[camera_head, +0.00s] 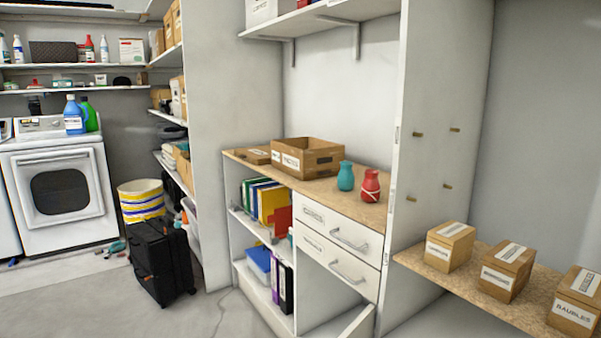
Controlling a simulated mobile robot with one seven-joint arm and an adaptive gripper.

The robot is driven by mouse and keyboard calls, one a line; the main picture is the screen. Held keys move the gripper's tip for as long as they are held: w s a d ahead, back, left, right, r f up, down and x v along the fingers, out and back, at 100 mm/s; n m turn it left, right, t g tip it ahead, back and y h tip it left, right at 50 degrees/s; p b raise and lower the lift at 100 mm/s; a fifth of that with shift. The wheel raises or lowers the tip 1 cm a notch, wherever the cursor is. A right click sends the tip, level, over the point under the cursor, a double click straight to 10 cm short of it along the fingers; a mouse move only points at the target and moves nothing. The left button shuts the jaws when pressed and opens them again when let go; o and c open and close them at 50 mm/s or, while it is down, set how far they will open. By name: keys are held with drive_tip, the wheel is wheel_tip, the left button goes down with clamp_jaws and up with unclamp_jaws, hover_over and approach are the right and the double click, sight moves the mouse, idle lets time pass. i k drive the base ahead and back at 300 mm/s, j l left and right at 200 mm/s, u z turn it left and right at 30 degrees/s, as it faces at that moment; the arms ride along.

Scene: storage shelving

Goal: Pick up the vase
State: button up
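A small teal vase (346,176) stands upright on the wooden counter (379,211), right of an open cardboard box. A red vase (371,186) with a light band around it stands close to its right, nearer the counter's right end. Which of the two the task means cannot be told. Both stand above the white drawers. My gripper is not in view.
An open cardboard box (318,161) sits on the counter left of the vases. A white upright panel (401,150) closes the counter's right end. Labelled boxes (507,271) stand on a lower shelf at right.

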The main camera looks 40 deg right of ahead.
sight(346, 178)
drive_tip(key=i+j, duration=0.2)
drive_tip(key=i, duration=0.5)
drive_tip(key=i+j+u, duration=0.15)
drive_tip(key=i, duration=0.55)
drive_tip(key=i+z, duration=0.5)
drive_tip(key=i+j+z, duration=0.1)
drive_tip(key=i+z, duration=0.5)
drive_tip(key=z, duration=0.25)
drive_tip(key=i+z, duration=0.1)
drive_tip(key=z, duration=0.25)
drive_tip(key=i+z, duration=0.15)
drive_tip(key=z, duration=0.25)
